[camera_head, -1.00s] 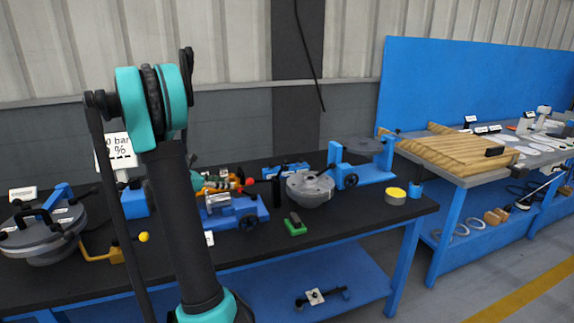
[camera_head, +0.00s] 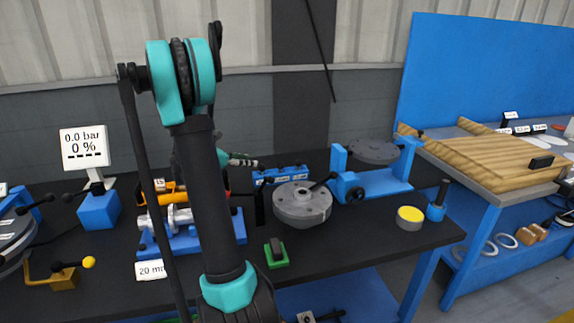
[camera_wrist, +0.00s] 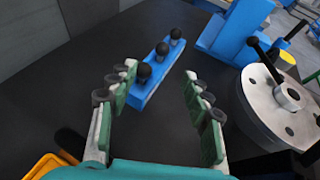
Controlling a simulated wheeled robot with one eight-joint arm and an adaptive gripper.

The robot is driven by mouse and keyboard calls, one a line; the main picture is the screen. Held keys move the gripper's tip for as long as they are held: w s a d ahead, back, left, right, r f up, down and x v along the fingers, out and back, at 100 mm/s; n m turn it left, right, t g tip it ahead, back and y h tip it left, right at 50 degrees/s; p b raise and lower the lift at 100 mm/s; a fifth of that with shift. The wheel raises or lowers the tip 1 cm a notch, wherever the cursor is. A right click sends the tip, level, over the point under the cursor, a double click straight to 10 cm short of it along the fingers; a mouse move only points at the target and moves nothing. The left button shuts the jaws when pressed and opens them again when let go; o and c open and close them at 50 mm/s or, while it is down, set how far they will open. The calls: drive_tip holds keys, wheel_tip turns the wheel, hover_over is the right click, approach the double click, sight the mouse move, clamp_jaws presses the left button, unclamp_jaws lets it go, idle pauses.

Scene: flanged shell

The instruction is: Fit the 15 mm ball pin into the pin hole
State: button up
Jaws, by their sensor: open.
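A blue rack (camera_wrist: 152,80) with a row of dark ball-headed pins (camera_wrist: 143,71) stands on the black bench in the wrist view. It also shows in the head view (camera_head: 281,176); its labels are too small to read. My gripper (camera_wrist: 160,72) is open and empty, its green fingers to either side of the rack's near part in the picture. In the head view my arm hides much of it. The round grey flanged shell (camera_wrist: 262,112) lies right of my gripper; it also shows in the head view (camera_head: 302,208). I cannot tell which opening is the pin hole.
A blue stand with a grey disc (camera_head: 372,152) is behind the shell. A yellow-topped cylinder (camera_head: 410,219) and a green block (camera_head: 276,255) stand near the bench's front. A blue fixture (camera_head: 165,240) and a gauge display (camera_head: 84,147) are left.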

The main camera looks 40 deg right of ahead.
approach(280, 164)
drive_tip(key=d, duration=0.1)
drive_tip(key=d+f, duration=0.1)
drive_tip(key=d, duration=0.1)
drive_tip(key=d+f, duration=0.1)
drive_tip(key=d, duration=0.1)
drive_tip(key=shift+w, duration=0.4)
drive_tip(key=shift+s+x, duration=0.15)
drive_tip(key=shift+x, duration=1.25)
drive_tip(key=shift+s+x, duration=0.15)
drive_tip(key=shift+x, duration=1.3)
drive_tip(key=shift+a+f, duration=0.1)
drive_tip(key=shift+f, duration=0.05)
clamp_jaws()
